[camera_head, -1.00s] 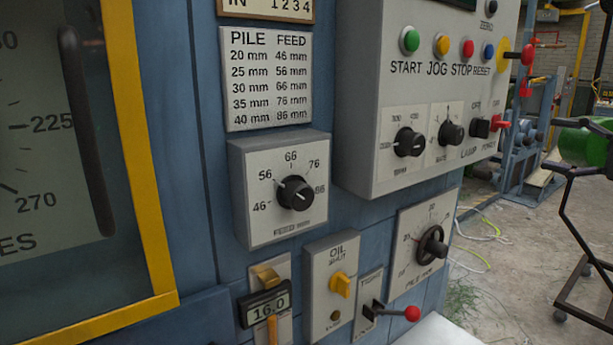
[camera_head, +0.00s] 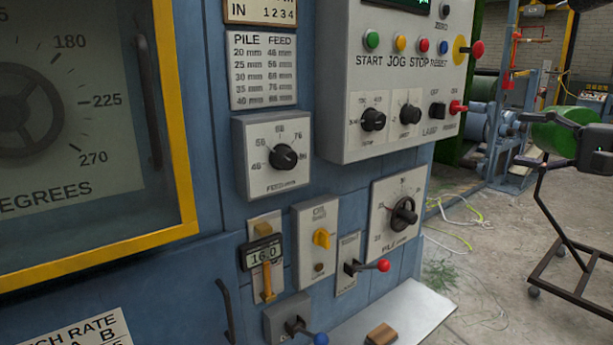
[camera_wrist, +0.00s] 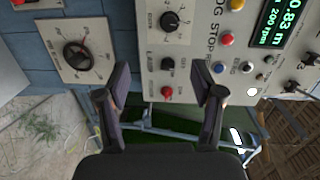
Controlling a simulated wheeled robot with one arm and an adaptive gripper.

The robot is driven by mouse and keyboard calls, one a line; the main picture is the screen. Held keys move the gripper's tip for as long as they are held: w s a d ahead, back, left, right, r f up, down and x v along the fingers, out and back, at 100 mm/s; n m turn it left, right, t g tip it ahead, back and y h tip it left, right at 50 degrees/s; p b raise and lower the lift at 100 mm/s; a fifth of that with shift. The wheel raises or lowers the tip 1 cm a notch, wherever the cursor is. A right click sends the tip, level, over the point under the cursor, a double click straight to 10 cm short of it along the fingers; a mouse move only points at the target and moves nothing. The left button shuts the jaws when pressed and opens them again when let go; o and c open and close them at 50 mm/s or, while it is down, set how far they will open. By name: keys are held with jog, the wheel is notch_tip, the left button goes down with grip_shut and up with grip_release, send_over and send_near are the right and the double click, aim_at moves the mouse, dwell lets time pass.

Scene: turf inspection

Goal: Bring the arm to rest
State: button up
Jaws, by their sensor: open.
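My gripper (camera_wrist: 163,85) shows in the wrist view with its two dark fingers spread wide and nothing between them. Behind the gap is the grey control panel (camera_head: 345,135), which appears turned sideways in the wrist view, with the red power switch (camera_wrist: 167,91) and the black lamp switch (camera_wrist: 168,63). I cannot tell the exact distance to the panel; no contact is visible. In the head view a dark jointed part (camera_head: 592,145) at the right edge may be my arm; I cannot be sure.
A white ledge (camera_head: 410,310) juts out below. Open floor and a dark wheeled stand (camera_head: 560,235) lie right.

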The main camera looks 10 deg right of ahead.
jog(key=s+a+f+n+g, duration=0.1)
jog(key=a+f+n+g, duration=0.4)
jog(key=a, duration=0.8)
jog(key=s+a+f+n+g, duration=0.1)
jog(key=a+f+g, duration=0.2)
jog(key=a+f, duration=0.65)
jog(key=s+a+f+n+g+h, duration=0.1)
jog(key=s+a+f+g+h, duration=0.2)
jog(key=a, duration=0.5)
jog(key=s+a+f+n+g+h, duration=0.1)
jog(key=s+f+n+g+h, duration=0.15)
jog(key=s+f, duration=1.05)
jog(key=s+d+f+g+h, duration=0.4)
jog(key=s+d+f+h, duration=0.15)
jog(key=s+f, duration=0.45)
notch_tip(320, 180, up, 18)
jog(key=t+p, duration=0.1)
jog(key=p, duration=1.5)
jog(key=shift+d+n+t+y, duration=0.15)
jog(key=shift+n+t+y, duration=0.2)
jog(key=shift+n+y, duration=0.1)
